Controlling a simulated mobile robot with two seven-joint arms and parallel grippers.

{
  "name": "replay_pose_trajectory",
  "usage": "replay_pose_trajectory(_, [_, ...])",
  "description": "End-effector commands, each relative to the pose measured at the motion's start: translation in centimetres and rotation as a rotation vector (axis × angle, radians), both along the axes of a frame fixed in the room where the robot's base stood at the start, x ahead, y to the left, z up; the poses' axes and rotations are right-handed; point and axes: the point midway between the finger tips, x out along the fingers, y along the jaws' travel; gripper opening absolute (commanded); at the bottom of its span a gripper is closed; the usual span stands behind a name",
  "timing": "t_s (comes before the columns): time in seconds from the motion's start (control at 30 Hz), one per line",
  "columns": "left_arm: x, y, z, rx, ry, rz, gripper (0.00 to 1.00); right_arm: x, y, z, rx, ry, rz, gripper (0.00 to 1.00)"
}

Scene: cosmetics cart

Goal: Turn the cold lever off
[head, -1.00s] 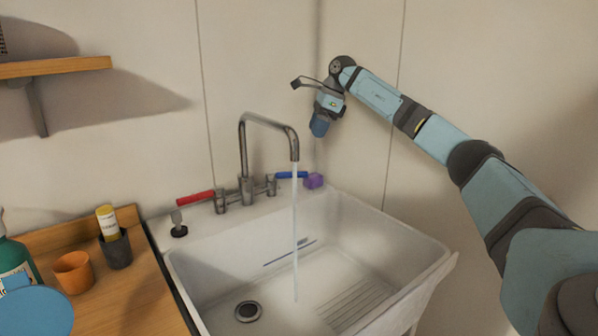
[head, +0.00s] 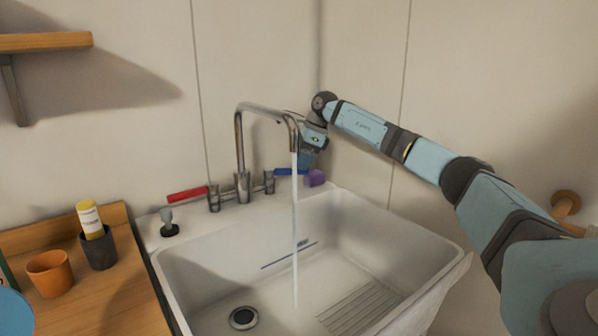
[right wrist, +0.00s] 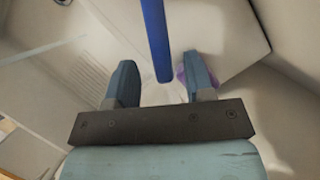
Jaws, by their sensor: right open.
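The cold lever is the blue handle (head: 288,171) on the right side of the faucet (head: 242,185). It points right, and water (head: 295,230) runs from the spout into the sink. My right gripper (head: 305,162) is just above the blue handle, behind the spout. In the right wrist view my right gripper (right wrist: 160,85) is open, and the blue handle (right wrist: 155,40) shows between the lines of its two fingers, not visibly touched. The red lever (head: 187,194) points left. My left gripper is not in view.
A purple block (head: 315,178) sits on the sink's back rim close to the blue handle's tip; it also shows by one finger in the right wrist view (right wrist: 182,75). The white sink (head: 440,245) is below. A wooden counter (head: 125,290) with an orange cup (head: 50,273) is left.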

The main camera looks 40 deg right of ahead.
Motion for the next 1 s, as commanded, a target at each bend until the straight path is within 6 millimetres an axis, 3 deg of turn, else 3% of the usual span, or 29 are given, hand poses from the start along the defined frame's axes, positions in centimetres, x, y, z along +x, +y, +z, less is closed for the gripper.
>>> replay_pose_trajectory(0.2, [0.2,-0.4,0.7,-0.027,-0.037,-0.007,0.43,0.5,0.6,-2.0,0.000,0.002,-0.001,0.48])
replay_pose_trajectory(0.53, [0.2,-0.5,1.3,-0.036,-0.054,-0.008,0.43,0.5,0.7,-2.2,-0.001,0.001,-0.001,0.48])
replay_pose_trajectory(0.73, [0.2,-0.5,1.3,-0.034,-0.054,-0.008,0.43,0.5,0.7,-2.2,-0.001,0.001,-0.001,0.02])
replay_pose_trajectory(1.0, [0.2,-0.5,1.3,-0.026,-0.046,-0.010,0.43,0.3,0.3,-2.1,0.000,0.002,0.005,0.00])
